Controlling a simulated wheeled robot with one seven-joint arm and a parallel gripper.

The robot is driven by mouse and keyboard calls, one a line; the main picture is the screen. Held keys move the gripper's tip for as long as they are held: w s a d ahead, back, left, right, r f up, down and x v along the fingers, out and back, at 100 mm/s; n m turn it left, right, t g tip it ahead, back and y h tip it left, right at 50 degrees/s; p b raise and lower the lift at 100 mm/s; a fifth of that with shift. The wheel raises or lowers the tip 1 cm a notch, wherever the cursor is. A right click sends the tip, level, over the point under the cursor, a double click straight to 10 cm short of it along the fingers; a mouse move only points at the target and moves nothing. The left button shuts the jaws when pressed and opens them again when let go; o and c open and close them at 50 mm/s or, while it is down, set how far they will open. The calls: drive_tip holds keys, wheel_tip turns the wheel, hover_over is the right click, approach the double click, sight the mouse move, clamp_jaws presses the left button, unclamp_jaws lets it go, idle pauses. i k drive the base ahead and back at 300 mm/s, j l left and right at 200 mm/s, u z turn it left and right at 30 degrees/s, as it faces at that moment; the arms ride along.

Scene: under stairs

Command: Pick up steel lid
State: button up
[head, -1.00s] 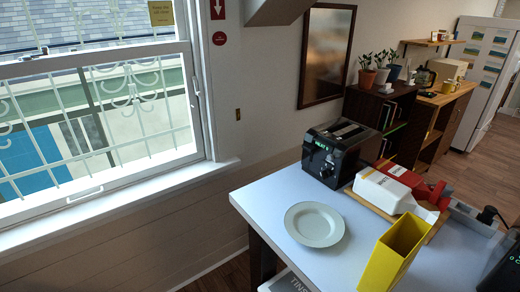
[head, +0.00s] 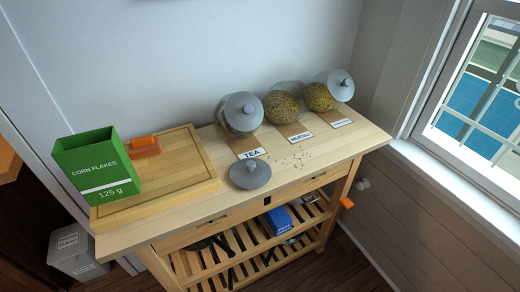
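A round grey steel lid (head: 250,174) with a small knob lies flat on the wooden trolley top, near its front edge, in front of the TEA label. A similar grey lid (head: 243,110) sits on the left glass jar (head: 236,129). Another (head: 341,84) is on the right glass jar (head: 320,97). The middle glass jar (head: 281,106) shows no lid. My gripper is not in view.
A wooden board (head: 188,161) on the trolley's left carries a green corn flakes box (head: 98,169) and an orange item (head: 144,146). Crumbs (head: 295,160) lie right of the loose lid. A slatted shelf (head: 245,252) is below. A grey bin (head: 76,250) stands left.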

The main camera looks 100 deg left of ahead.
sight(249, 173)
drive_tip(key=u, duration=2)
drive_tip(key=i+u, duration=0.15)
drive_tip(key=u, duration=0.25)
drive_tip(key=k+j+z, duration=1)
drive_tip(key=i, duration=0.45)
